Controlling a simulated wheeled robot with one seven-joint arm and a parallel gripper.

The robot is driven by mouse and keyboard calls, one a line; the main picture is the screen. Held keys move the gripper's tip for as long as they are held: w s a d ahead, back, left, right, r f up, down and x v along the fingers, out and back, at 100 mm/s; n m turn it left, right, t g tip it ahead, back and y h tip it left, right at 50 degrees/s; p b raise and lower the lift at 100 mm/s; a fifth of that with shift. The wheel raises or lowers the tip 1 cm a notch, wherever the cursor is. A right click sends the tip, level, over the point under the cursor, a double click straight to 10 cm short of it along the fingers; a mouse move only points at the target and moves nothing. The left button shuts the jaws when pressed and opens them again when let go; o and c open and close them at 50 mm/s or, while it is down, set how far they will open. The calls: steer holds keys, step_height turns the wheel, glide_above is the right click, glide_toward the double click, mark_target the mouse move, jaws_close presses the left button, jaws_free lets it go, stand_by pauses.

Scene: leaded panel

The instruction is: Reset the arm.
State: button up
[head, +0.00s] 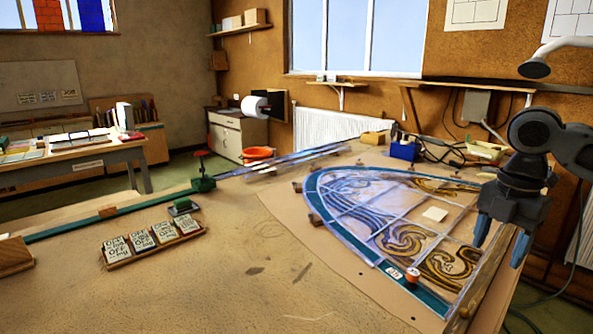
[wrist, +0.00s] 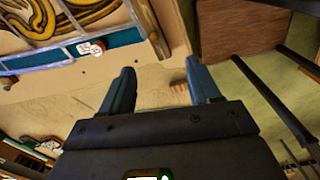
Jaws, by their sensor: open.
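My gripper (head: 502,236) hangs over the right edge of the workbench, at the right side of the head view, with its blue fingers pointing down. In the wrist view my gripper (wrist: 160,88) shows its two fingers apart, with nothing between them. The leaded panel (head: 318,190), arched and with swirling blue and amber glass, lies flat on the bench to the left of the gripper. Part of the panel (wrist: 70,55) shows at the upper left of the wrist view.
A small round orange-and-white item (head: 412,274) sits on the panel's teal border. A rack of labelled cards (head: 150,241) lies at the left of the bench. A blue box (head: 404,150) and cables stand behind the panel. The front middle of the bench is largely clear.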

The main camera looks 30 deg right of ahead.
steer(key=w+a+r+m+t+y, duration=0.3)
steer(key=w+a+t, duration=0.4)
steer(key=w+a, duration=0.7)
steer(key=w+a+r+m+t+y, duration=0.3)
steer(key=w+a+t, duration=0.5)
steer(key=a, duration=0.9)
steer(key=s+a+f+m+t+h, duration=0.2)
steer(key=s+a+f+m+h, duration=0.2)
steer(key=s+a+f+m, duration=0.55)
steer(key=s+f+m+h, duration=0.1)
steer(key=s+f, duration=0.2)
steer(key=s, duration=0.4)
steer(key=s+d+f+m+g+h, duration=0.1)
steer(key=s+f, duration=0.2)
steer(key=s, duration=0.3)
steer(key=s+d+f+m+g+h, duration=0.1)
steer(key=s+f+m, duration=0.1)
steer(key=s, duration=0.5)
steer(key=shift+s+f, duration=0.35)
steer(key=shift+f, duration=0.2)
steer(key=s+d+r+n+y, duration=0.1)
steer(key=s+d+r+n, duration=0.15)
steer(key=s, duration=0.75)
step_height(320, 180, down, 10)
steer(key=b, duration=1)
steer(key=shift+d+f, duration=0.15)
steer(key=shift+d, duration=0.2)
